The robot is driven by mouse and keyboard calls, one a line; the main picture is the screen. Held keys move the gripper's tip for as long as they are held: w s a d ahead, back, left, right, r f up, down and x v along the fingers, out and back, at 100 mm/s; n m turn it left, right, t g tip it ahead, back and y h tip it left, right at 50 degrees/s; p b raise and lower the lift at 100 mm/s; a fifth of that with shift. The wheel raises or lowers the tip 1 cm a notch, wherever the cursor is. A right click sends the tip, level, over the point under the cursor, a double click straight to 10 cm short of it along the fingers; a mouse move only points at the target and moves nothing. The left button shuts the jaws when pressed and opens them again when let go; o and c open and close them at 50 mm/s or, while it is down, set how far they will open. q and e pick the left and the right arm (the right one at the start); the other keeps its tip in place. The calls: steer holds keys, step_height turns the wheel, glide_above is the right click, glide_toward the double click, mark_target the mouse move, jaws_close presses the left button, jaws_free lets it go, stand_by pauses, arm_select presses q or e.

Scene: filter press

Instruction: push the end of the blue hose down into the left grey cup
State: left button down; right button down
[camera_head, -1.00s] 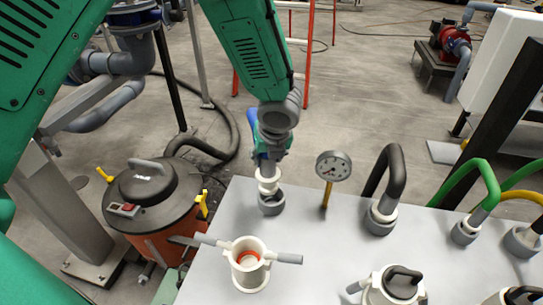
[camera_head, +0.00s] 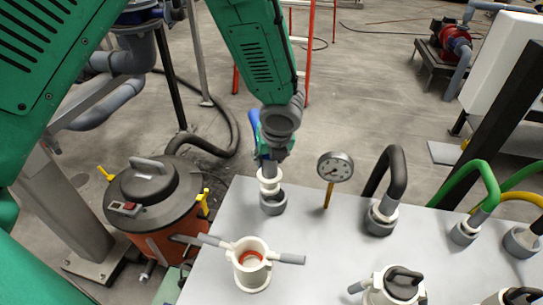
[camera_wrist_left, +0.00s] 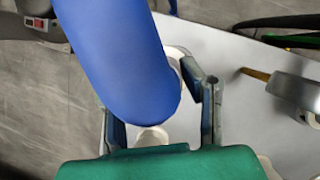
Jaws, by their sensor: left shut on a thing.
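The blue hose (camera_head: 254,122) shows as a short blue stretch beside my left gripper in the head view. It fills the middle of the left wrist view (camera_wrist_left: 120,60) as a thick blue tube. My left gripper (camera_head: 271,152) is shut on the hose, with one finger on each side of it in the wrist view. A white collared end (camera_head: 268,184) hangs below the gripper. It is at the mouth of the left grey cup (camera_head: 274,207), near the table's back left corner. I cannot tell how deep it sits. My right gripper is not in view.
A pressure gauge (camera_head: 335,167) stands right of the cup. Black (camera_head: 396,170) and green (camera_head: 487,180) hoses stand in other grey cups further right. A white pot with side handles (camera_head: 250,263) is in front. An orange drum (camera_head: 155,205) stands left of the grey table (camera_head: 335,235).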

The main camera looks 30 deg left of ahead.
arm_select(q)
steer(key=shift+d+f, duration=0.2)
steer(key=shift+d, duration=0.25)
steer(key=shift+a+f+b, duration=0.3)
steer(key=shift+f+b, duration=0.2)
steer(key=shift+f, duration=0.2)
steer(key=shift+d+f+b, duration=0.2)
steer(key=shift+f+b, duration=0.15)
steer(key=shift+f, duration=0.2)
steer(key=shift+a+r, duration=0.1)
steer(key=shift+a+r+p, duration=0.1)
steer(key=shift+r+p, duration=1.05)
steer(key=shift+p, duration=0.3)
steer(key=shift+r+p, duration=1.2)
steer(key=shift+p, duration=0.05)
steer(key=shift+r, duration=0.1)
